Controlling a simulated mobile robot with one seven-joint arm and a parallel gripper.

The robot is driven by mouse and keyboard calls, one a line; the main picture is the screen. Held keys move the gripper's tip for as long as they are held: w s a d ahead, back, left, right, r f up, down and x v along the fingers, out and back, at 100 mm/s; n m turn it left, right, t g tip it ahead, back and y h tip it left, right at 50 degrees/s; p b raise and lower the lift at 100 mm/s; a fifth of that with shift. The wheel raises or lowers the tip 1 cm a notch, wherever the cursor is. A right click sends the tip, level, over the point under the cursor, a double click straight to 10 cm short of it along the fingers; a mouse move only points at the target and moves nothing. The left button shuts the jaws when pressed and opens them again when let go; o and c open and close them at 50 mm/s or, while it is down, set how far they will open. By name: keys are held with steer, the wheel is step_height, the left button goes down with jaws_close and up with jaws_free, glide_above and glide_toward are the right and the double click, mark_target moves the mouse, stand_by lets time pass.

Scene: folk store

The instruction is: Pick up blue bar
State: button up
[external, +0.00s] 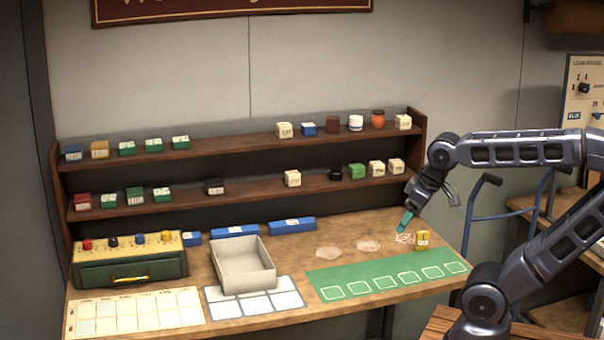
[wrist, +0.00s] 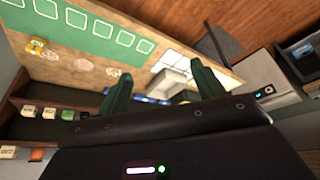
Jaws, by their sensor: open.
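Two long blue bars lie on the wooden table below the shelf in the external view: one behind the white tray (external: 234,231) and one further right (external: 292,225). In the wrist view, blue pieces (wrist: 150,99) show small and far off between the fingers, partly hidden by my gripper. My gripper (external: 405,222) has green fingers and hangs over the right part of the table, well right of both bars. In the wrist view my gripper (wrist: 160,72) is open, with nothing between its fingers up close.
An open white tray (external: 243,285) stands in front of the bars. A small blue block (external: 191,238) and a green drawer box (external: 130,270) are to the left. A yellow block (external: 422,240) stands near my gripper, behind a green mat (external: 340,276). Two shelves (external: 240,158) hold small goods.

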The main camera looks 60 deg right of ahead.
steer(key=shift+w+r, duration=0.1)
step_height(320, 180, up, 14)
steer(key=m+g+h, duration=0.1)
steer(key=m+h, duration=0.2)
steer(key=m, duration=0.6)
glide_above(309, 124)
steer(key=s+a, duration=0.3)
steer(key=s, duration=0.1)
steer(key=x, duration=0.6)
steer(key=shift+r, duration=0.1)
steer(key=shift+w+x, duration=0.2)
steer(key=shift+x, duration=2.5)
steer(key=shift+a+r, duration=0.1)
steer(key=shift+a, duration=0.05)
steer(key=c, duration=1.1)
steer(key=shift+o, duration=0.2)
